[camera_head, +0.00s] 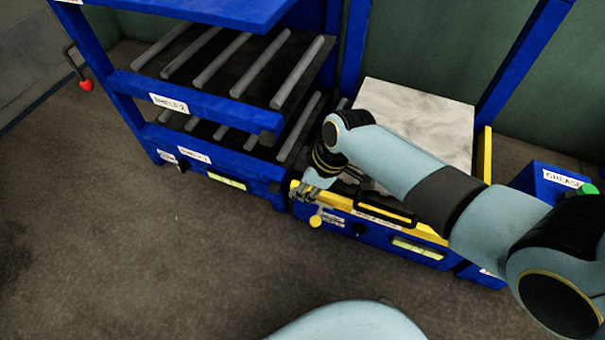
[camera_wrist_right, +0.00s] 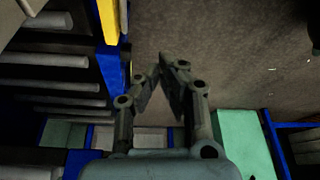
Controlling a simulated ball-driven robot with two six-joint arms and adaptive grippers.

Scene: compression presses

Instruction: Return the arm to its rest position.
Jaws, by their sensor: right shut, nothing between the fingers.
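My right arm (camera_head: 400,165) comes in from the right of the head view and reaches across the front of the blue and yellow press. Its gripper (camera_head: 304,192) is close to the press's yellow front edge (camera_head: 420,231), by the yellow knob (camera_head: 316,221); I cannot tell whether it touches. In the right wrist view the fingers of the right gripper (camera_wrist_right: 167,64) converge at their tips, shut with nothing between them. My left gripper does not show.
A blue rack (camera_head: 215,104) with grey rollers stands left of the press. A red-knobbed lever (camera_head: 86,86) sticks out at its left. A pale slab (camera_head: 425,115) lies behind my arm. A blue box labelled GREASE (camera_head: 545,180) is at right. The floor (camera_head: 140,260) in front is clear.

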